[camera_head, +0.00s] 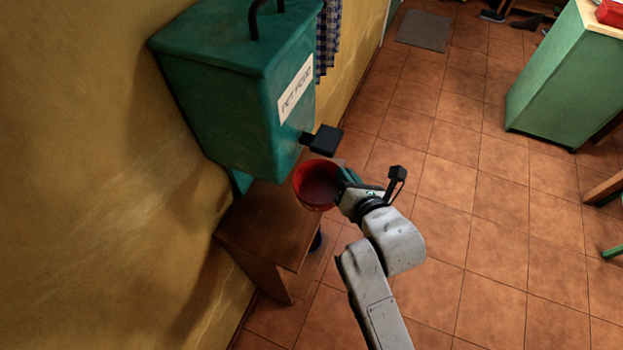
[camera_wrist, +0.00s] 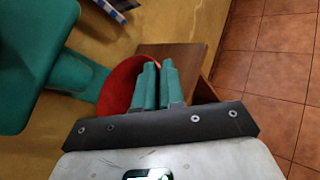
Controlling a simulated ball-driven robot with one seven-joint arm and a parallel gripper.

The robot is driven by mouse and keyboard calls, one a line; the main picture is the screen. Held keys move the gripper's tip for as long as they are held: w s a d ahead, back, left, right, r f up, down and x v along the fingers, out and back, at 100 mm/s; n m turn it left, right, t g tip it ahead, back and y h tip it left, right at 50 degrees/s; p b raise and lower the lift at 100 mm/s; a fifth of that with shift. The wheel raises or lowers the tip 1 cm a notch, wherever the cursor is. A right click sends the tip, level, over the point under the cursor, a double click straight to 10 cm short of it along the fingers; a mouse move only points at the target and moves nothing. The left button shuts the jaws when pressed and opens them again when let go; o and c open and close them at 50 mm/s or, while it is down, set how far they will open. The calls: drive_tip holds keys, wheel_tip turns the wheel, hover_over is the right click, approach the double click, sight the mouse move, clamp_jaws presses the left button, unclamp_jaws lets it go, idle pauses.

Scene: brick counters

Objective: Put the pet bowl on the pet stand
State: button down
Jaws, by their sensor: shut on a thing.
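The red pet bowl (camera_head: 314,187) is held by my gripper (camera_head: 347,184) at its right side, just below the black spout of the pet food box. In the wrist view the bowl (camera_wrist: 120,84) shows behind and left of the green fingers of my gripper (camera_wrist: 154,66). The fingers are close together on the bowl's rim. The wooden pet stand (camera_head: 262,225) is against the yellow wall, under the box and below the bowl. In the wrist view its brown top (camera_wrist: 188,56) lies behind the fingers. Whether the bowl touches the stand cannot be told.
A green pet food box (camera_head: 235,85) overhangs the stand, with a black spout (camera_head: 324,140) close above the bowl. The yellow wall bounds the left. Tiled floor to the right is open up to a green counter (camera_head: 553,85). A grey mat (camera_head: 424,30) lies far back.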

sight(325, 207)
drive_tip(key=w+a, duration=0.1)
drive_tip(key=a, duration=0.4)
drive_tip(key=w+a, duration=0.1)
drive_tip(key=a, duration=0.1)
drive_tip(key=shift+w+a, duration=0.25)
drive_tip(key=shift+w, duration=0.1)
wheel_tip(325, 207, down, 2)
drive_tip(key=shift+d+f, duration=0.1)
drive_tip(key=shift+f, duration=0.1)
drive_tip(key=shift+a+f+b, duration=0.2)
drive_tip(key=shift+f+b, duration=0.45)
drive_tip(key=shift+f, duration=1.6)
drive_tip(key=shift+f, duration=0.15)
drive_tip(key=c, duration=1.2)
unclamp_jaws()
drive_tip(key=shift+c, duration=0.2)
drive_tip(key=p+v, duration=0.1)
drive_tip(key=v, duration=1.1)
